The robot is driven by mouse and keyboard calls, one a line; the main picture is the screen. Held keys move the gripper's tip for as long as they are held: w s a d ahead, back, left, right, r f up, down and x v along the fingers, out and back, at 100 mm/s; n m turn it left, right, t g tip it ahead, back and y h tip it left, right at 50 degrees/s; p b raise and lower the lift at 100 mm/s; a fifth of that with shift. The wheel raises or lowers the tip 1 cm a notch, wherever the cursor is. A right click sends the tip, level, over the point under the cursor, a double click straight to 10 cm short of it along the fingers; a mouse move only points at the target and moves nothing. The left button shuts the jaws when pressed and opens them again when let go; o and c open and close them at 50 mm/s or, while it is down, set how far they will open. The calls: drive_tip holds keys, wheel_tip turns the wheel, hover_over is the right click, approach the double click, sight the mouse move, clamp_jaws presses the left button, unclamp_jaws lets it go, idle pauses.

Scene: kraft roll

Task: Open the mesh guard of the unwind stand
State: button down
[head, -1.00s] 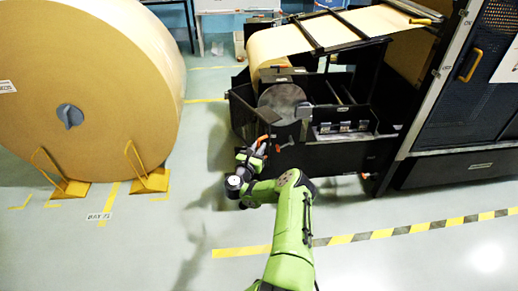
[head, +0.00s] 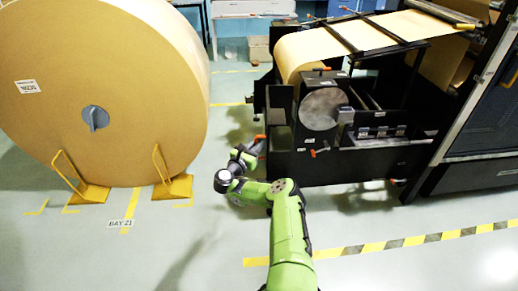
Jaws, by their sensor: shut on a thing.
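The unwind stand (head: 345,165) is a black frame right of centre with a grey disc and a strip of brown paper over its top. Its mesh guard (head: 280,120) shows as a dark panel at the stand's left front, left of the disc, turned outward; its mesh is too fine to make out. An orange handle shows at the guard's lower left edge. My gripper (head: 254,148) is at that handle, shut on it; the fingers are small and partly hidden by my wrist.
A huge kraft roll (head: 60,90) fills the left, held by yellow chocks (head: 174,187). Floor between roll and stand is clear. A yellow-black floor stripe (head: 400,243) crosses in front. A dark machine cabinet (head: 480,140) stands at right.

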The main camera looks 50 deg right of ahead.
drive_tip(key=shift+s+d+r, duration=0.15)
drive_tip(key=shift+d+r, duration=0.15)
drive_tip(key=shift+d, duration=0.1)
drive_tip(key=c, duration=1.5)
unclamp_jaws()
drive_tip(key=shift+o, duration=1.3)
drive_tip(key=shift+d+f, duration=0.2)
drive_tip(key=shift+d, duration=0.05)
drive_tip(key=shift+a, duration=0.4)
drive_tip(key=p+v, duration=1.5)
drive_tip(key=p, duration=0.1)
drive_tip(key=shift+a, duration=0.15)
